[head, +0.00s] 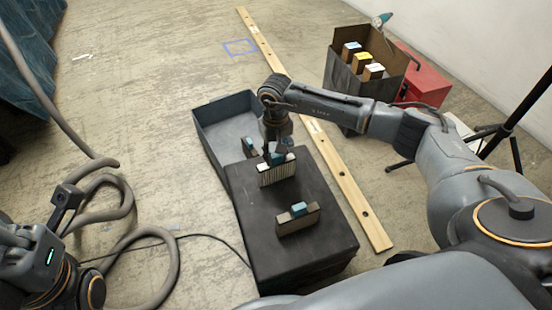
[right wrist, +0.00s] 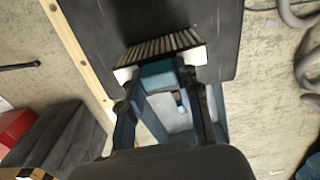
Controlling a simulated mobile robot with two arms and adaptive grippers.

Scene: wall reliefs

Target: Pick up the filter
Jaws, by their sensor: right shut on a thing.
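A pleated filter (head: 277,175) with pale edges and a teal tab stands on the dark block (head: 262,228). My right gripper (head: 276,155) is above it, shut on its teal tab. In the right wrist view the fingers (right wrist: 160,82) close on the tab, and the pleats of the filter (right wrist: 160,46) show beyond them. I cannot tell whether the filter touches the block's top. A second, brown piece with a teal tab (head: 298,219) stands nearer on the block. My left gripper (head: 66,200) is at the far left, away from these; its jaws are unclear.
A grey open tray (head: 222,110) lies behind the block, with another teal-tabbed piece (head: 250,148) at its near end. A long wooden rail (head: 335,165) runs along the right. An open box (head: 345,82) with several blocks and a red case (head: 425,85) stand at the back right. Hoses lie left.

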